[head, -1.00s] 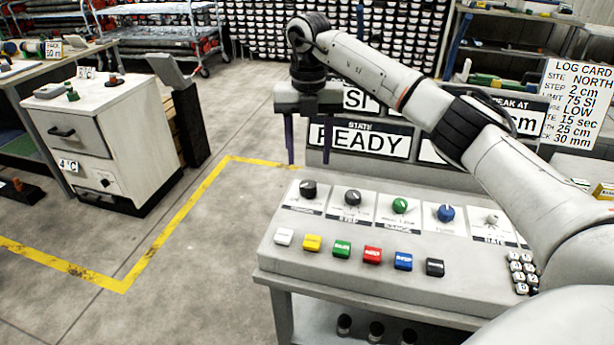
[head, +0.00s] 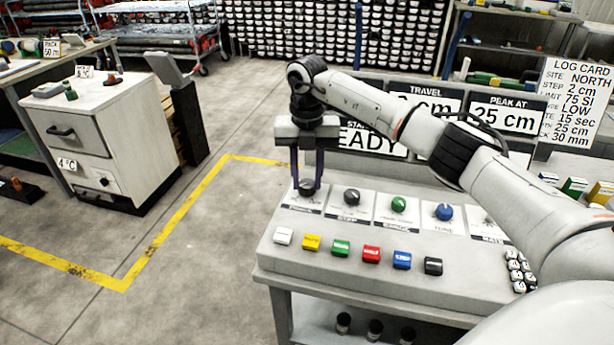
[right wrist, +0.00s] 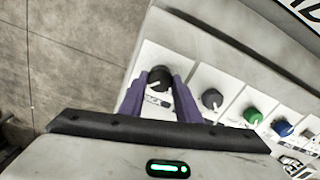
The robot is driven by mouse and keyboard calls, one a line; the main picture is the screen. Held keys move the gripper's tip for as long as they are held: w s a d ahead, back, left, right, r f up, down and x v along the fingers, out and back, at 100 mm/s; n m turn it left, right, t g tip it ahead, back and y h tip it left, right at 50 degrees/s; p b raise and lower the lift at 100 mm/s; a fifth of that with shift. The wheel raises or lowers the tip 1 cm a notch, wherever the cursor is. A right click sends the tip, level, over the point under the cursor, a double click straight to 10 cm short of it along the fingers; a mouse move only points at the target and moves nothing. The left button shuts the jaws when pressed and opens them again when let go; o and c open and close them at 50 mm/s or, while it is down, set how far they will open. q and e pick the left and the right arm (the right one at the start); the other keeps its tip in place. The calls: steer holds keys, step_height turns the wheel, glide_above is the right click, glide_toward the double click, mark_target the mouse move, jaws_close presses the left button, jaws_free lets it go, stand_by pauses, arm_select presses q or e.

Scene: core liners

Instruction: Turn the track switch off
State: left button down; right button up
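A row of round knobs runs along the sloping top of the grey console (head: 380,300). The leftmost is a black knob (head: 306,190) with a white pointer mark; its label is partly hidden and hard to read. My right gripper (head: 307,186) is above this knob with its purple fingers pointing down, one to each side. In the right wrist view the black knob (right wrist: 160,78) shows between the open finger tips, with space beside it. I cannot tell whether either finger touches it. My left gripper is not in view.
To the right are a dark grey knob (head: 352,197), a green knob (head: 398,204) and a blue knob (head: 444,212). Several coloured buttons line the front edge, including a white one (head: 283,236). Display panels (head: 506,115) stand behind. Floor left of the console is clear.

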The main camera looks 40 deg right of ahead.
steer(key=shift+c, duration=0.5)
steer(key=shift+n, duration=0.4)
steer(key=n+p, duration=0.1)
steer(key=n, duration=0.2)
steer(key=shift+r, duration=0.1)
steer(key=n+p, duration=0.1)
steer(key=n, duration=0.3)
steer(key=shift+n, duration=0.3)
steer(key=n, duration=0.9)
steer(key=shift+n, duration=0.5)
steer(key=o, duration=1.1)
steer(key=shift+c, duration=0.2)
